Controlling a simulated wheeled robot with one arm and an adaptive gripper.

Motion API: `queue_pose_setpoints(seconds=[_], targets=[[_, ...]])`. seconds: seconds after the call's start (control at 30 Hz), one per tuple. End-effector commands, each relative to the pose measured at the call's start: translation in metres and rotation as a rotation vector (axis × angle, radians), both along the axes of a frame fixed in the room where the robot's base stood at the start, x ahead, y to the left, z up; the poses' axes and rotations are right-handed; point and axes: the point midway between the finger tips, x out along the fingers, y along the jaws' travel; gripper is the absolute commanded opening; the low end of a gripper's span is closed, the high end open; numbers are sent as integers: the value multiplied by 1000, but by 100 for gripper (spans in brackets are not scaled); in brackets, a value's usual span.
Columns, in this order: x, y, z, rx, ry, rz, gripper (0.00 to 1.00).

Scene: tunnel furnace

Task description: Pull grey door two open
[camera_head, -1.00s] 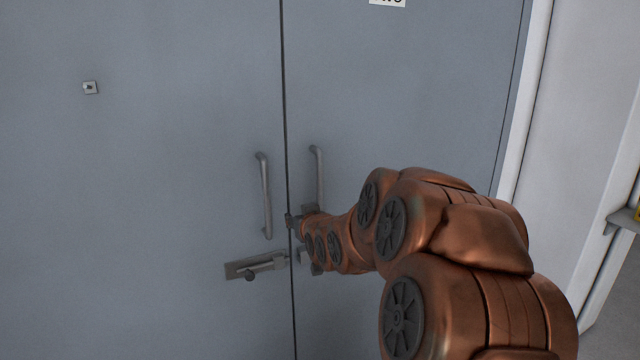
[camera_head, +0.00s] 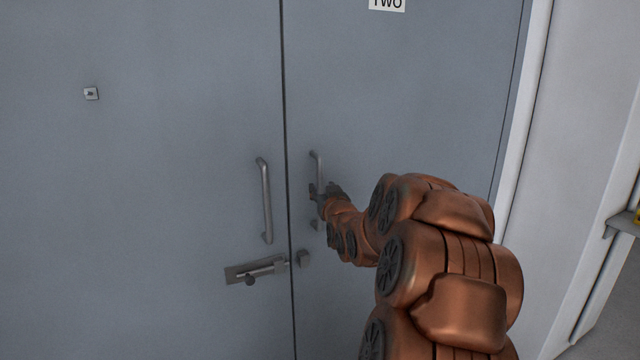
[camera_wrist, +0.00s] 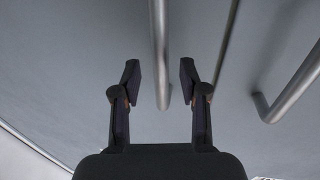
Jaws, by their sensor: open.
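Grey door two (camera_head: 420,90) is the right leaf, with a "TWO" sign (camera_head: 387,4) at the top of the view. It stands shut against the left leaf. Its upright metal bar handle (camera_head: 316,160) is near the seam, and the handle also shows in the wrist view (camera_wrist: 160,40). My gripper (camera_head: 316,192) is at the handle's lower half and partly hides it. In the wrist view my open gripper (camera_wrist: 160,80) has one finger on each side of the bar, with gaps on both sides. How deep the bar sits between the fingers is unclear.
The left leaf (camera_head: 150,180) has a similar handle (camera_head: 265,200), close to the right in the wrist view (camera_wrist: 290,90). A sliding bolt (camera_head: 255,269) is below it, with a keeper (camera_head: 303,259) across the seam. A white frame (camera_head: 520,150) borders door two.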

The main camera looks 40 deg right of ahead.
Motion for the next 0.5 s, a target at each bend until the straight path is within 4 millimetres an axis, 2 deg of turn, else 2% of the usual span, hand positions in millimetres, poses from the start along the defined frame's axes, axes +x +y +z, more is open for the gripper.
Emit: queue_pose_setpoints(seconds=[0.2, 0.5], targets=[[21, -12, 2, -1, 0, 0, 43], [29, -17, 0, -1, -1, 1, 43]])
